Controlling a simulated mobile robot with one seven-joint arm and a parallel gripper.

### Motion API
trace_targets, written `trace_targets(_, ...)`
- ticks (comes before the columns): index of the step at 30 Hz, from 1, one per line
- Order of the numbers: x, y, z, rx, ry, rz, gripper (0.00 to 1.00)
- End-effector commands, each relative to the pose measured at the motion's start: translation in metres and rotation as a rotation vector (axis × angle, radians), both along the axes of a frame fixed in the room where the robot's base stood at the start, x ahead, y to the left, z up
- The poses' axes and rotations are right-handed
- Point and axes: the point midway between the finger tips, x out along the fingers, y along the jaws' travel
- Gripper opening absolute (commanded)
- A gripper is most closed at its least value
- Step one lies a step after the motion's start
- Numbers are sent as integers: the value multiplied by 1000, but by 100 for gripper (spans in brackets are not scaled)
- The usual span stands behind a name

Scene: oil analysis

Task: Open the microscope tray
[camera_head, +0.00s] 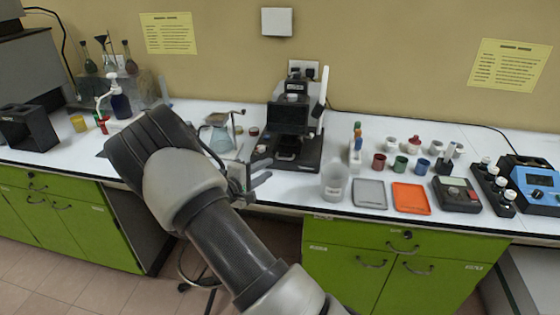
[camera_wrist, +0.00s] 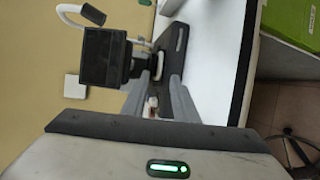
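The microscope (camera_head: 290,115) is a dark upright device with a white lever at its right, standing against the wall on the white bench. Its dark base (camera_head: 305,163) reaches toward the bench's front edge; I cannot clearly make out the tray on it. My gripper (camera_head: 257,183) is in front of and left of the base, near the bench edge. In the wrist view, the microscope (camera_wrist: 105,55) is turned sideways. There my gripper (camera_wrist: 158,103) shows two grey fingers spread apart, with nothing held between them, pointing at the base. Part of the base is hidden behind the fingers.
A glass flask (camera_head: 219,135) on a stand is left of the microscope. A clear beaker (camera_head: 335,180), a grey tray (camera_head: 370,194) and an orange tray (camera_head: 411,198) stand to its right. Green cabinets (camera_head: 405,260) are below the bench.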

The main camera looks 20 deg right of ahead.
Motion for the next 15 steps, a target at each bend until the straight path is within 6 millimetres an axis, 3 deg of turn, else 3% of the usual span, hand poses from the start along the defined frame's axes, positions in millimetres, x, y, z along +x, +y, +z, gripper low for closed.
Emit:
trace_targets(7, 28, -45, -11, -1, 0, -3, 26)
trace_targets(15, 45, -71, -17, -1, 1, -1, 26)
